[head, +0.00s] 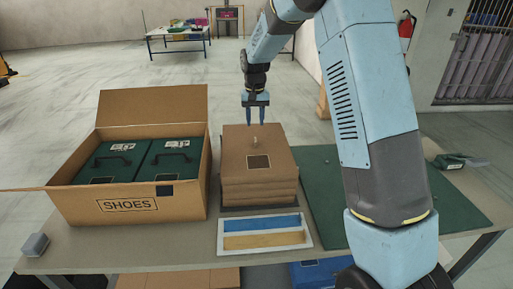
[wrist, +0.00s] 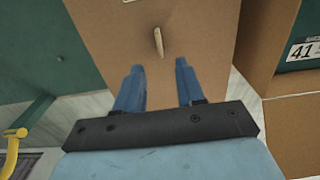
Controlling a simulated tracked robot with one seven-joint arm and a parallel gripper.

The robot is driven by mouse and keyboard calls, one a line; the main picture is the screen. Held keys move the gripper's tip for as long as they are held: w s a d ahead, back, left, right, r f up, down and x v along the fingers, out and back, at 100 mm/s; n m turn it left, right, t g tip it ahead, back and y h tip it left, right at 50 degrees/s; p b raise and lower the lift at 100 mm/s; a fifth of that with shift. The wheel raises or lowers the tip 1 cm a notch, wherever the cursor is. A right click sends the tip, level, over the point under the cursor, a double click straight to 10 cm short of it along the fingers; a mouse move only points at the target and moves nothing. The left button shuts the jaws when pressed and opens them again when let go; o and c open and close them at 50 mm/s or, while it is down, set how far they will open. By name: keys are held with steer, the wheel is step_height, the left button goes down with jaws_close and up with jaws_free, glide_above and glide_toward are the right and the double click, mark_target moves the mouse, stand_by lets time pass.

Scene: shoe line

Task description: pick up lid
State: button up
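A stack of brown cardboard lids (head: 258,176) stands at the middle of the table. The top lid (head: 275,148) has a small pale upright knob (head: 254,141) and a dark square label. In the wrist view the top lid (wrist: 185,60) fills the middle, with its knob (wrist: 158,41) beyond my fingertips. My gripper (head: 256,123) hangs over the stack's far edge, pointing down. Its two blue fingers are apart with nothing between them, which the wrist view (wrist: 155,68) also shows.
A cardboard box marked SHOES (head: 130,204) with two dark green boxes (head: 172,160) stands left of the stack. A tray (head: 263,248) with blue and tan strips lies in front. A green mat (head: 318,200) lies right, with a green-handled tool (head: 450,160) at the far right.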

mark_target(255, 139)
steer(key=shift+s+f, duration=0.1)
steer(key=shift+f, duration=4)
steer(key=shift+c, duration=0.3)
jaws_close()
